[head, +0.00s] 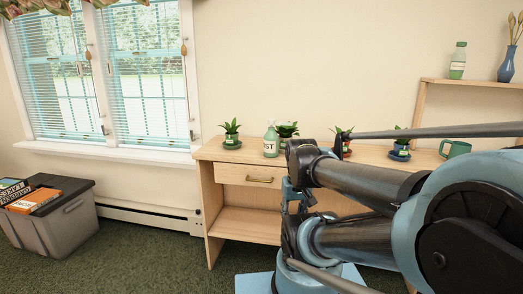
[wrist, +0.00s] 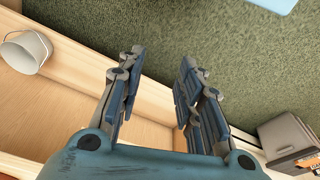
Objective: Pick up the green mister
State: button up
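The green mister (head: 271,141) is a pale green bottle with a white label. It stands upright on the wooden desk (head: 225,152), left of the middle of its top. My arm reaches in from the right in the head view, with its end close to the right of the mister and in front of the desk. In the wrist view my gripper (wrist: 160,65) is open, its blue-grey fingers apart and nothing between them. The mister does not show in the wrist view.
Potted plants (head: 231,134) stand on the desk, one close beside the mister. A green mug (head: 455,148) is at the right. Another green bottle (head: 458,61) and a blue vase (head: 507,64) are on the shelf. A grey crate (head: 62,228) with books stands left. A white bucket (wrist: 25,52) shows in the wrist view.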

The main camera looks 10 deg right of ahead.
jog(key=shift+o, duration=0.3)
jog(key=shift+a, duration=0.1)
jog(key=o, duration=0.4)
jog(key=shift+s+r, duration=0.2)
jog(key=shift+s, duration=0.05)
jog(key=o, duration=0.7)
jog(key=r, duration=0.2)
jog(key=w+a+m, duration=0.1)
jog(key=shift+r, duration=0.4)
notch_tip(320, 180, up, 29)
jog(key=m+y, duration=0.4)
jog(key=m, duration=2.1)
send_over(269, 130)
jog(key=s+d, duration=0.2)
jog(key=d, duration=0.3)
jog(key=shift+t+h, duration=0.3)
jog(key=x, duration=1.6)
jog(key=shift+a+f, duration=0.15)
jog(key=shift+f, duration=0.15)
